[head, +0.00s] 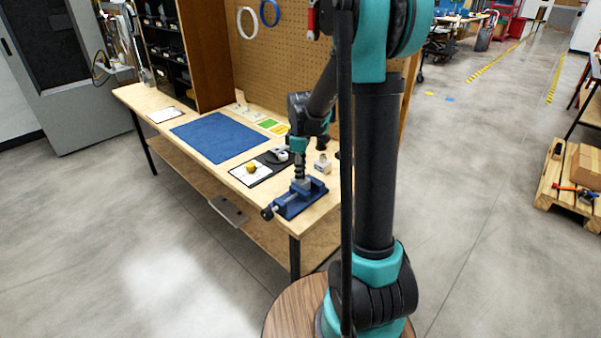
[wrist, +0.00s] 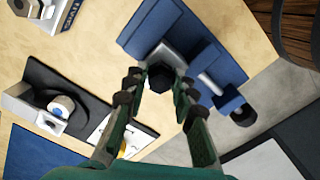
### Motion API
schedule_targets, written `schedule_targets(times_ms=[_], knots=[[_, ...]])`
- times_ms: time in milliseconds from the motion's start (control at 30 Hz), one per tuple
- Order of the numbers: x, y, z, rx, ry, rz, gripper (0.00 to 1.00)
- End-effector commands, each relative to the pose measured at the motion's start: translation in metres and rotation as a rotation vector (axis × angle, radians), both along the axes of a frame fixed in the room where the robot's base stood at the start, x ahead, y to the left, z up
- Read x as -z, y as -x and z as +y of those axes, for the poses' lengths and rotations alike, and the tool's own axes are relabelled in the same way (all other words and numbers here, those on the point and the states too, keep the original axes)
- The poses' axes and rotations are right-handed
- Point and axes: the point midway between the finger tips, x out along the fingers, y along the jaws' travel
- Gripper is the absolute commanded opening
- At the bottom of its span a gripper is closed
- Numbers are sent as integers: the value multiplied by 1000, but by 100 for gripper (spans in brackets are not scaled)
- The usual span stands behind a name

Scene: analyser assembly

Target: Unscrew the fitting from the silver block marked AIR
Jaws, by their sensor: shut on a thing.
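A silver block (wrist: 172,52) sits in a blue vise (wrist: 150,22), partly hidden by the fitting and my fingers; I see no readable AIR mark on it. The black fitting (wrist: 160,77) is at the block, between my fingertips. My gripper (wrist: 158,88) is shut on the fitting, one finger on each side. In the head view my gripper (head: 299,172) points down over the blue vise (head: 290,207) at the bench's near corner.
A black tray (wrist: 85,95) beside the vise holds a pale block with a blue port (wrist: 60,106). Another pale block with a blue label (wrist: 72,14) stands nearby. A yellow item (head: 251,168) lies on a white pad. The blue mat (head: 215,136) is clear.

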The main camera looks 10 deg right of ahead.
Motion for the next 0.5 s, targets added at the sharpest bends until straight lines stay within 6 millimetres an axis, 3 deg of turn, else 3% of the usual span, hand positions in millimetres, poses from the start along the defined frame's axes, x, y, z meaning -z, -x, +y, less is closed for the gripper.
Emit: schedule_targets(times_ms=[233,500], knots=[[0,0,0,-27,0,-1,0],[0,0,0,-299,0,-1,0]])
